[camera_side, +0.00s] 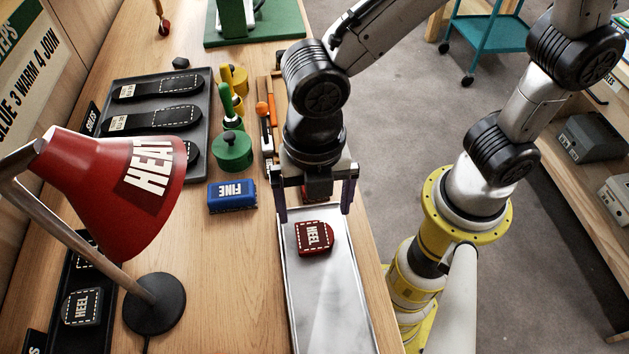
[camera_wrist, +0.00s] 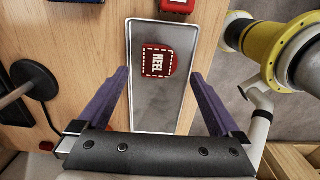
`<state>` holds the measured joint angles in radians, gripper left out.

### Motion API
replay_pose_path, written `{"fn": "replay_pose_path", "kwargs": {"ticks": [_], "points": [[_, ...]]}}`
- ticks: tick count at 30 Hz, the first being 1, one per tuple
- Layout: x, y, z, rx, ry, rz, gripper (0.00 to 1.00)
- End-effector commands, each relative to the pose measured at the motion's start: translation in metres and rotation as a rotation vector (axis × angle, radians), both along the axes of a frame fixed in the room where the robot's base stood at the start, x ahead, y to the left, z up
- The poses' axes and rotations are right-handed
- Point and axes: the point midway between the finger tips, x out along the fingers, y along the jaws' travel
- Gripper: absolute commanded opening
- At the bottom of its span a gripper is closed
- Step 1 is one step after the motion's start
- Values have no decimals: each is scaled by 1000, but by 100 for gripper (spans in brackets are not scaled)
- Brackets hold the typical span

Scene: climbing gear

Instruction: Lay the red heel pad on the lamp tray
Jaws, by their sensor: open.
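The red heel pad (camera_side: 315,238), marked HEEL with a dashed white outline, lies flat on a long pale metal tray (camera_side: 332,310) near its far end. In the wrist view the pad (camera_wrist: 157,62) shows between my fingers, with the tray (camera_wrist: 160,112) around it. My gripper (camera_side: 313,205) is open and empty, pointing down, its fingers apart on either side of the pad's line and clear of it. The red lamp (camera_side: 120,185), marked HEAT, stands left of the metal tray. I cannot tell which tray is called the lamp tray.
A black tray (camera_side: 66,335) at the lower left holds a dark heel pad (camera_side: 82,307), near the lamp's round base (camera_side: 155,303). A blue FINE block (camera_side: 232,195), a green jar (camera_side: 232,152) and a black tray of soles (camera_side: 160,85) stand farther back. Bare wood lies between lamp and metal tray.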

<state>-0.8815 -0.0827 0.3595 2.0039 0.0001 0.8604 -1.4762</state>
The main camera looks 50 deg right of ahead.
Motion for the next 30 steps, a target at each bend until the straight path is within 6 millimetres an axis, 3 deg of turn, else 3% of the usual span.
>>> {"fn": "replay_pose_path", "kwargs": {"ticks": [7,15,18,20,23,26,30], "points": [[0,0,43,2,-2,0,100],[0,-1,57,0,0,-6,100],[5,-12,62,16,-13,-91,100],[10,-27,69,37,-30,-214,100],[19,-66,84,97,-71,-538,100],[21,-113,97,179,-118,-946,100],[8,-171,107,312,-175,-1505,100]]}}
